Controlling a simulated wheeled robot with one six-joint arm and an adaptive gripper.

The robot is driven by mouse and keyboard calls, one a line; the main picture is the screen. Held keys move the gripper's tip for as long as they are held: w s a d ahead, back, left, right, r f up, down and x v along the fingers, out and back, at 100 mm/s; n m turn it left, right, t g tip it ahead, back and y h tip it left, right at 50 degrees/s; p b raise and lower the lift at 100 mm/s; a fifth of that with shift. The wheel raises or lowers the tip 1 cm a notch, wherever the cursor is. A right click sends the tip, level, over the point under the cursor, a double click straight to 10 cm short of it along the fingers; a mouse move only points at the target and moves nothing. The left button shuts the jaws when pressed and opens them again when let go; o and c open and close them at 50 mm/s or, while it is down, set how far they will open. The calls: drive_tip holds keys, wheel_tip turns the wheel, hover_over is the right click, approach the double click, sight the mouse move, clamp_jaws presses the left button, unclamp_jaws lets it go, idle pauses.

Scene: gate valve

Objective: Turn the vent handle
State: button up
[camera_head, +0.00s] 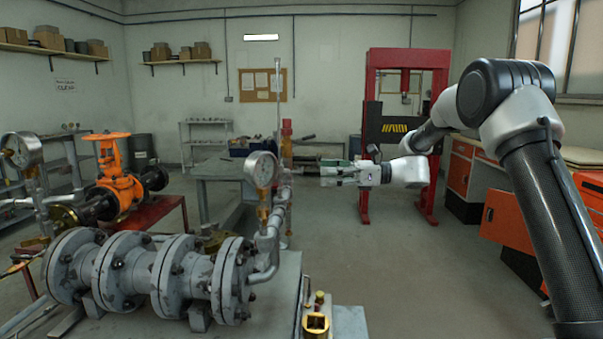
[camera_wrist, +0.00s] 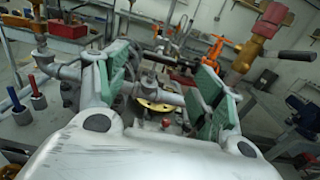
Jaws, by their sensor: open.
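My gripper (camera_head: 325,174) has green-padded fingers that are open and point left, close to the upright pipework beside the pressure gauge (camera_head: 261,169). In the wrist view my gripper (camera_wrist: 158,68) has its two fingers spread apart. A dark bar (camera_wrist: 172,62) shows across the gap between them; I cannot tell its depth or whether it is the vent handle. A brass and red valve (camera_wrist: 262,32) with a black lever (camera_wrist: 297,55) stands to the right of the fingers. In the head view this valve (camera_head: 287,132) and lever (camera_head: 305,138) are above and left of my gripper.
The grey flanged pipe (camera_head: 130,272) fills the lower left, with the orange valve (camera_head: 112,178) behind it. A red press frame (camera_head: 368,110) stands at the back. Orange cabinets (camera_head: 462,180) line the right wall. The floor (camera_head: 400,270) right of the pipe stand is clear.

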sight(301, 171)
drive_tip(key=a, duration=0.7)
drive_tip(key=shift+w+a, duration=0.15)
drive_tip(key=shift+a, duration=0.2)
drive_tip(key=c, duration=1)
